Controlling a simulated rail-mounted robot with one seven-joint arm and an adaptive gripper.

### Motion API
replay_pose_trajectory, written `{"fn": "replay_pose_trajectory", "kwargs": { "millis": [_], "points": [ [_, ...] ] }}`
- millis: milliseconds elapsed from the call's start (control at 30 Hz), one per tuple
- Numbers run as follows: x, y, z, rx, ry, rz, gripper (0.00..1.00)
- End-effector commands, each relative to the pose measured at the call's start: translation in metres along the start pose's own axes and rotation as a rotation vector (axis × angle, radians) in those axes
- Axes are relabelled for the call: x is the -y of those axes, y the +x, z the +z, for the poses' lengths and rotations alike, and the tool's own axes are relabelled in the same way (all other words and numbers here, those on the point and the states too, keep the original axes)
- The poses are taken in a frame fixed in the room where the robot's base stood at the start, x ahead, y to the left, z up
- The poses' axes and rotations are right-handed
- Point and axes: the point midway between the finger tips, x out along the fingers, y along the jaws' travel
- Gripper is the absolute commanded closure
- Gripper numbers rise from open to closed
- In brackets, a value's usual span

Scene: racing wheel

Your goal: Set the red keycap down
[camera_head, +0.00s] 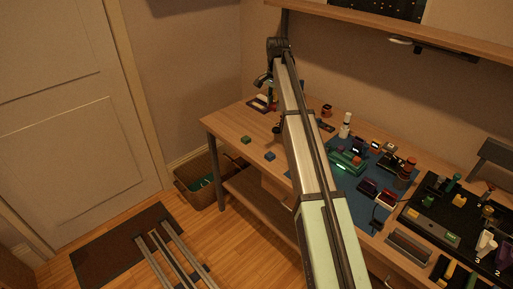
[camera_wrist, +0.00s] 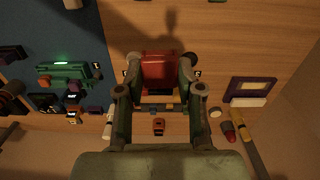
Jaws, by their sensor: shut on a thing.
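The red keycap (camera_wrist: 160,68) is held between the two fingertips of my gripper (camera_wrist: 160,75) in the wrist view. My gripper is shut on the keycap's sides, over bare wooden table. A shadow falls on the wood beyond it; I cannot tell how high the keycap is. In the head view my arm crosses the table and hides the keycap and most of the gripper.
The wooden table (camera_head: 228,122) has bare room at its left. A green block (camera_head: 246,140) and blue block (camera_head: 269,156) lie near its front edge. A purple frame (camera_wrist: 235,90) is right in the wrist view; a blue mat (camera_wrist: 85,25) with a green device (camera_wrist: 62,75) is left.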

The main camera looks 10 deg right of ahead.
Motion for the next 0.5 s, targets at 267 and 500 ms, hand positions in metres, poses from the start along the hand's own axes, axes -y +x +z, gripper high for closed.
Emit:
{"fn": "replay_pose_trajectory", "kwargs": {
  "millis": [267, 500],
  "points": [
    [-0.005, 0.026, 0.004, -0.004, 0.059, -0.005, 0.77],
    [-0.005, 0.081, 0.004, -0.003, 0.058, -0.004, 0.77]
  ]
}}
